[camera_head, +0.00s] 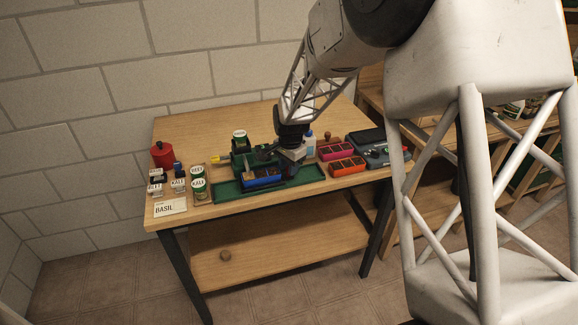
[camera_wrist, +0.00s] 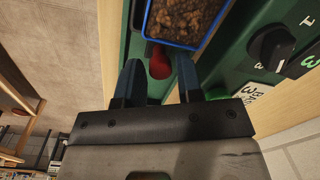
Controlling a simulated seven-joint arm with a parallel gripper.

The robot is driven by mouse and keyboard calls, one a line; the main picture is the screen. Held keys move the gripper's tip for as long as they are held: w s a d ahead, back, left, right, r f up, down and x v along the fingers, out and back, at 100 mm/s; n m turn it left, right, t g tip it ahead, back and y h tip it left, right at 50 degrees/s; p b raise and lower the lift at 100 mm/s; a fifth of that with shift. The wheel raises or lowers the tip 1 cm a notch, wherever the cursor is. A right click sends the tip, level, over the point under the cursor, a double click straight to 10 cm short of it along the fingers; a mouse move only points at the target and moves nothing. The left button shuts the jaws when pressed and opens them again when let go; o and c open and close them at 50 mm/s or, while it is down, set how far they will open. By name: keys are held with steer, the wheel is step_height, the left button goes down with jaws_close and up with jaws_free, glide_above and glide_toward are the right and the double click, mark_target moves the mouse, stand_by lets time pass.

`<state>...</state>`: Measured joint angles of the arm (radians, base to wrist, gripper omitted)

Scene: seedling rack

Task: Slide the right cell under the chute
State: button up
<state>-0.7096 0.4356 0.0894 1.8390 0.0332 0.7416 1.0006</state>
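A blue-rimmed tray (camera_head: 262,182) filled with dark soil sits on the green track (camera_head: 228,193) in front of the green machine (camera_head: 238,161). The tray's blue rim (camera_wrist: 174,43) also shows at the top of the wrist view. A red knob (camera_wrist: 160,64) stands at the tray's near end. My gripper (camera_wrist: 160,66) is open, one finger on each side of the knob, with a gap on both sides. In the head view my gripper (camera_head: 291,156) is over the tray's right end and hides part of it. I cannot make out the chute or the separate cells clearly.
A black dial (camera_wrist: 271,47) and printed labels are on the green machine's panel. Pink (camera_head: 335,151) and orange (camera_head: 347,166) trays and a grey device (camera_head: 384,156) stand to the right. A red canister (camera_head: 162,155), seed containers and a BASIL card (camera_head: 170,207) are at the left.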

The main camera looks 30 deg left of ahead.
mark_target(264, 173)
jaws_close()
steer(key=s+a, duration=0.6)
steer(key=shift+r, duration=0.1)
stand_by(0.4)
jaws_free()
steer(key=shift+r, duration=0.1)
